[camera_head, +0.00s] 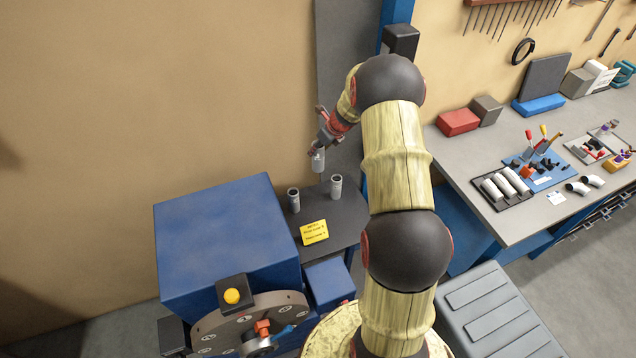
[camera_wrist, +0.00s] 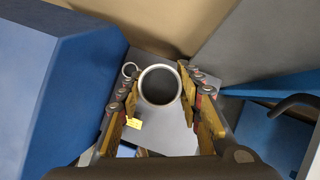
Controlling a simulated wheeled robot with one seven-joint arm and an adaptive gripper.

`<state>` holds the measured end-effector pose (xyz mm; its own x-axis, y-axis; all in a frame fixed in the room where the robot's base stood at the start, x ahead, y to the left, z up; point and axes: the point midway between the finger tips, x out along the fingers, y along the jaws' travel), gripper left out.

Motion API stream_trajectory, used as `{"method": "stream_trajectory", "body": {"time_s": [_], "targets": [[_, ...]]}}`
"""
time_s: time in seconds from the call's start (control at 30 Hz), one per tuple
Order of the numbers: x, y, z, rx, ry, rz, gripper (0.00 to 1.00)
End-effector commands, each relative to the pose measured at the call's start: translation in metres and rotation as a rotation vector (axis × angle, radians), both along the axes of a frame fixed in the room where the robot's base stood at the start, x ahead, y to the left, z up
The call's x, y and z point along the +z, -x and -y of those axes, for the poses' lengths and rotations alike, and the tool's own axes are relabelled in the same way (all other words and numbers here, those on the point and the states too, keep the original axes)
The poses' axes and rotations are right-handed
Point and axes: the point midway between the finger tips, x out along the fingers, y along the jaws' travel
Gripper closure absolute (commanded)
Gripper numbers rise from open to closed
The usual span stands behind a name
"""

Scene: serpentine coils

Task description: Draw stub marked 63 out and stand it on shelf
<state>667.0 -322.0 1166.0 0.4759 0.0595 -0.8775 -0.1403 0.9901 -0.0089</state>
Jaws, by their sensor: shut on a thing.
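My gripper (camera_head: 325,136) is shut on a light grey tubular stub (camera_head: 318,160), held roughly upright above the dark shelf (camera_head: 345,218). A small dark mark shows on the stub, too small to read. In the wrist view, the held stub's round open end (camera_wrist: 160,68) sits between the two fingers of my gripper (camera_wrist: 160,90). Two similar grey stubs stand upright on the shelf, one on the left (camera_head: 293,199) and one on the right (camera_head: 336,186). Their markings cannot be read.
A yellow note (camera_head: 314,232) is on the shelf's front part. A big blue box-shaped machine (camera_head: 225,230) with a numbered disc (camera_head: 225,322) stands to the left. A workbench (camera_head: 470,160) with tools and pipe pieces is on the right. A grey panel rises behind the shelf.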

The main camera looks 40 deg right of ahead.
Motion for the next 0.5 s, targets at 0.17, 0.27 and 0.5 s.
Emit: {"method": "stream_trajectory", "body": {"time_s": [0.17, 0.27, 0.5], "targets": [[-0.038, -0.001, 0.000, 0.000, 0.001, 0.001, 1.00], [-0.060, 0.000, 0.000, 0.000, 0.001, 0.001, 1.00], [-0.109, -0.001, 0.000, 0.000, 0.001, 0.002, 1.00]]}}
